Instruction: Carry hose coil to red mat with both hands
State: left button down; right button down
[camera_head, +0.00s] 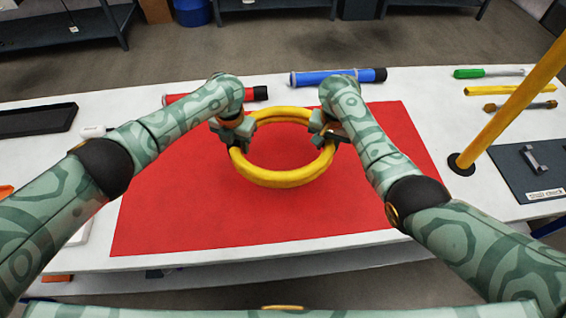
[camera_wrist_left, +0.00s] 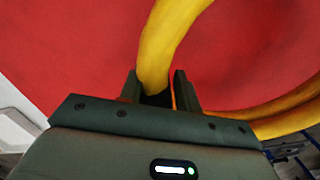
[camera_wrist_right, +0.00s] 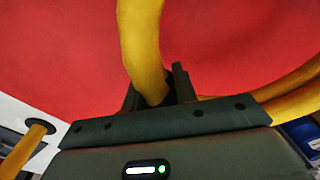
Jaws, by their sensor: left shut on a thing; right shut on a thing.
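The yellow hose coil (camera_head: 283,179) is a thick ring seen over the middle of the red mat (camera_head: 180,215). My left gripper (camera_head: 236,140) is shut on the left side of the coil. My right gripper (camera_head: 326,138) is shut on its right side. The coil's yellow tube passes between the jaws in the left wrist view (camera_wrist_left: 160,60) and in the right wrist view (camera_wrist_right: 143,50), with red mat behind it. I cannot tell whether the coil touches the mat or hangs just above it.
A blue tube (camera_head: 335,77) and a red tube (camera_head: 180,98) lie behind the mat. A green screwdriver (camera_head: 470,73) lies back right; a black tray (camera_head: 38,118) is at left.

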pick_arm(q)
jog(key=shift+s+a+f, duration=0.1)
jog(key=shift+a+f, duration=0.05)
jog(key=shift+a, duration=0.15)
pick_arm(e)
jog(key=shift+d, duration=0.3)
